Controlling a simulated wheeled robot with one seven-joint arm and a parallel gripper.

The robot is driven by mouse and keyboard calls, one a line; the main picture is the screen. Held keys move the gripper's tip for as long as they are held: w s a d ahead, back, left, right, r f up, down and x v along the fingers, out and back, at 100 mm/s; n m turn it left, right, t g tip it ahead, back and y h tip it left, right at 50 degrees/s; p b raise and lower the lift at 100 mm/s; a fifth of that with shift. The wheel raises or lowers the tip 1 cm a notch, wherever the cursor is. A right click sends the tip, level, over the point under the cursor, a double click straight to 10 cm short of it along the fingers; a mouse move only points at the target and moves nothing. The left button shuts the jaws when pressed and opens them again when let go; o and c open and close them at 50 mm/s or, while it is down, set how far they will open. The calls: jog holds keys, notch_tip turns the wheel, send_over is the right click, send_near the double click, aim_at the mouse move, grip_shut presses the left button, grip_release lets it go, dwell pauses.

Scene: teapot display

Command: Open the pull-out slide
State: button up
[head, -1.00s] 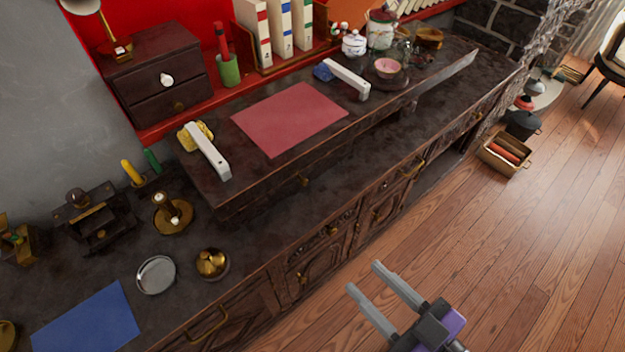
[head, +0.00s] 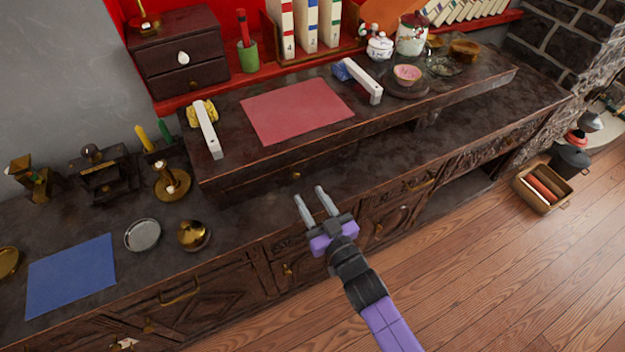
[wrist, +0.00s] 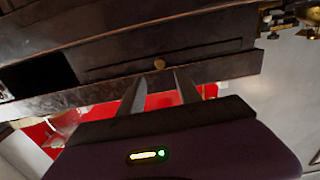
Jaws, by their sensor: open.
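The pull-out slide (head: 258,187) is a dark wooden front under the raised counter, with a small round brass knob (head: 296,175). It looks closed, flush under the counter. My gripper (head: 310,193) is open and empty, its two grey fingers pointing toward the knob from the front, apart from it. In the wrist view the slide front (wrist: 205,54) shows ahead with the brass knob (wrist: 160,64). The knob lies just beyond the fingertips of my gripper (wrist: 161,82), roughly centred between them.
On the raised counter lie a red mat (head: 296,110) and two white-handled tools (head: 208,130). The lower counter holds a brass bell-shaped object (head: 193,235), a silver dish (head: 142,235) and a blue mat (head: 72,275). The lower counter's strip before the slide is clear.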

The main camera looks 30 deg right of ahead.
aim_at(297, 176)
jog(key=shift+f, duration=0.1)
jog(key=w+b, duration=0.1)
jog(key=w, duration=0.6)
jog(key=shift+w, duration=0.25)
jog(key=shift+c, duration=0.2)
grip_shut()
dwell(1.0)
